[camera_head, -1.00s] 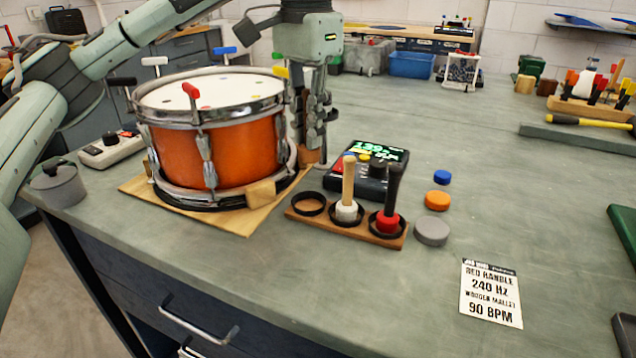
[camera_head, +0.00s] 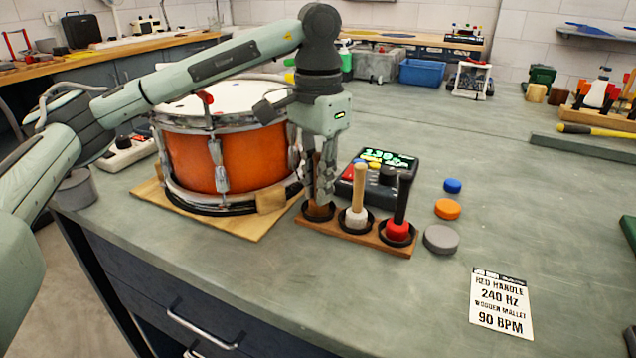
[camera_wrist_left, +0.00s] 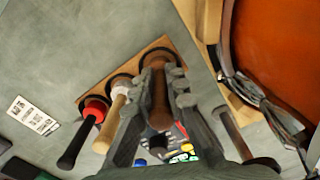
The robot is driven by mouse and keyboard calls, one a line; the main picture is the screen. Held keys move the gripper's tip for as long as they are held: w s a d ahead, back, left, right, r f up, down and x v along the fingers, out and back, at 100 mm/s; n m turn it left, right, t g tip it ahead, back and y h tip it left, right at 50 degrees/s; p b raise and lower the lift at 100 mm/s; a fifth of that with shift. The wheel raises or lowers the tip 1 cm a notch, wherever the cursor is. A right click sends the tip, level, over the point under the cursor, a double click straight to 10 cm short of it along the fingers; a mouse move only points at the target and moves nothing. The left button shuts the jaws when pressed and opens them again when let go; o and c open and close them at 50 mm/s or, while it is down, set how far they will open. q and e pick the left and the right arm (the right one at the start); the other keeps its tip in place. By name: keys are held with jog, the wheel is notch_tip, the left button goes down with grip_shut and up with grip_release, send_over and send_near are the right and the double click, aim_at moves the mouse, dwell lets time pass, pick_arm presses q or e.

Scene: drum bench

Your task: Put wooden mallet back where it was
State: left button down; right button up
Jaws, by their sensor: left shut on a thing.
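The wooden mallet (camera_head: 318,210) is dark brown and upright, its lower end at the left ring of the wooden rack (camera_head: 347,236). My left gripper (camera_head: 321,188) is shut on its handle, pointing down. In the left wrist view the mallet (camera_wrist_left: 160,100) stands between the fingers, its far end within the outline of the dark ring (camera_wrist_left: 158,58). I cannot tell whether it rests on the rack's bottom. A white-headed mallet (camera_head: 356,215) and a red-headed mallet (camera_head: 398,228) stand in the other two rings. My right gripper is not in view.
The orange drum (camera_head: 240,160) on its wooden board stands close left of the gripper. A tuner box (camera_head: 385,172) is just behind the rack. Blue, orange and grey discs (camera_head: 441,238) lie to the right, with a printed card (camera_head: 501,303). The bench's right middle is clear.

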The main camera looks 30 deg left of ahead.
aim_at(319, 154)
pick_arm(q)
jog(key=shift+f, duration=0.1)
jog(key=c, duration=1.6)
grip_release()
jog(key=shift+o, duration=0.2)
jog(key=shift+r, duration=0.65)
notch_tip(319, 154, up, 4)
jog(key=shift+d+f, duration=0.1)
notch_tip(319, 154, up, 7)
jog(key=shift+r, duration=0.15)
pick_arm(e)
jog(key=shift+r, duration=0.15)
pick_arm(q)
jog(key=shift+s, duration=0.1)
